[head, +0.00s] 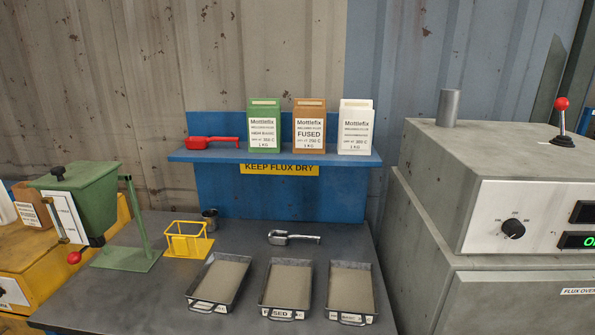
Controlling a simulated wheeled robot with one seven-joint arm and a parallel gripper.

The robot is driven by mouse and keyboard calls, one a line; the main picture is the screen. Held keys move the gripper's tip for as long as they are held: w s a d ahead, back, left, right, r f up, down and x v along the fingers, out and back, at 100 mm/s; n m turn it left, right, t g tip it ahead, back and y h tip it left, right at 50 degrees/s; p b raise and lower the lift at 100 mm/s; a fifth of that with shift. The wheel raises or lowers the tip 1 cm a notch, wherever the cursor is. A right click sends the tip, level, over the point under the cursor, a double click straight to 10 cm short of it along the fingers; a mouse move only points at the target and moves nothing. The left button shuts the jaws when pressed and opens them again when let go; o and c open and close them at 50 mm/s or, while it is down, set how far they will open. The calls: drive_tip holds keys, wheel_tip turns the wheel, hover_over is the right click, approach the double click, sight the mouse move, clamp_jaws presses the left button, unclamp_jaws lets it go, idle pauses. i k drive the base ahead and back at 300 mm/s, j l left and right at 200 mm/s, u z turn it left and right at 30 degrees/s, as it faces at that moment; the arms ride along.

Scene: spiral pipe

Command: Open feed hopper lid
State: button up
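The green feed hopper (84,208) hangs on a green stand (139,225) at the left of the table. A pale gauge strip (66,214) and a red ball handle (75,257) are on the hopper's front lower side. The inside of the hopper is hidden. My gripper is not in view.
Three grey trays of powder (291,284) stand at the table's front. A metal scoop (293,238) and a yellow holder (187,241) lie behind them. A blue shelf (275,157) carries three boxes and a red scoop (210,142). A large grey oven (440,180) stands right.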

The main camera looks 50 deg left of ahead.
sight(77, 175)
drive_tip(key=u, duration=2.75)
drive_tip(key=i+j, duration=0.15)
drive_tip(key=i, duration=0.2)
drive_tip(key=i+j, duration=0.15)
drive_tip(key=i, duration=0.25)
drive_tip(key=i+j, duration=0.15)
drive_tip(key=i, duration=0.2)
drive_tip(key=z, duration=0.05)
